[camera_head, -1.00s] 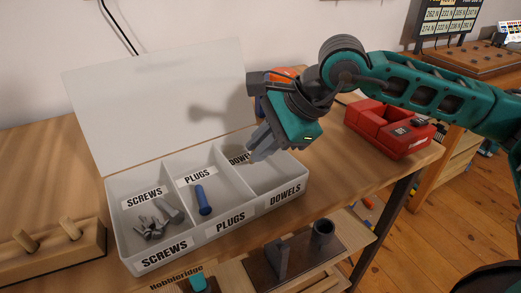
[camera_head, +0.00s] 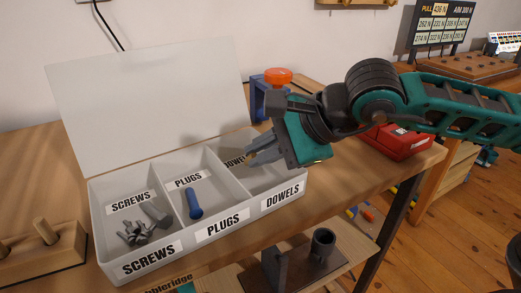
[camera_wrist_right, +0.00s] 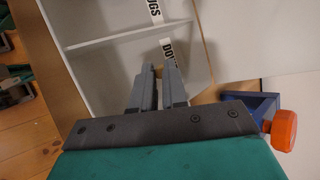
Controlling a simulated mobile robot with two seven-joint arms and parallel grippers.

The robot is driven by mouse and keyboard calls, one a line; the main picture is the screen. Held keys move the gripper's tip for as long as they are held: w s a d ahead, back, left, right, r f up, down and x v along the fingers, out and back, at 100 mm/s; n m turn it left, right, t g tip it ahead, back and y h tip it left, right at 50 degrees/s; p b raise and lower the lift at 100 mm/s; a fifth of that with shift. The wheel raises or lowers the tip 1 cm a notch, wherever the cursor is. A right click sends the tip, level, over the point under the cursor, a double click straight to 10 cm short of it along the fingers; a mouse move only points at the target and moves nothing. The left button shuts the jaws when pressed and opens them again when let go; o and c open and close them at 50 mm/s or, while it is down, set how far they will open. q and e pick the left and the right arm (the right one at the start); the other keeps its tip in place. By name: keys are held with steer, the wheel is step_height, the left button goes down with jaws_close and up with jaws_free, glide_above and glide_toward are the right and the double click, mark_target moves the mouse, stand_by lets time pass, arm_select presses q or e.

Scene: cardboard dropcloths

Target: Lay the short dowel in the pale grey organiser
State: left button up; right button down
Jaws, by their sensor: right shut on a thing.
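The pale grey organiser (camera_head: 200,243) stands open on the bench with its lid raised behind it. Its three compartments are labelled SCREWS, PLUGS and DOWELS, from left to right. My right gripper (camera_head: 250,157) is over the DOWELS compartment, fingers pointing down and left near its inner label. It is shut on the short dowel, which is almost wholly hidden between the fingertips. In the right wrist view the fingers (camera_wrist_right: 154,70) point into the organiser (camera_wrist_right: 120,38). My left gripper is not in view.
Several screws (camera_head: 137,232) lie in the SCREWS compartment and a blue plug (camera_head: 193,203) in PLUGS. A wooden peg block (camera_head: 45,255) is at the left. A blue clamp with an orange knob (camera_head: 278,76) stands behind my gripper. A red case (camera_head: 400,143) is at the right.

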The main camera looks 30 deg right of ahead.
steer(key=c, duration=1.1)
jaws_free()
steer(key=shift+s+d+r, duration=0.15)
steer(key=shift+s+r, duration=0.05)
steer(key=shift+r, duration=0.05)
steer(key=v, duration=1.2)
steer(key=shift+s, duration=0.1)
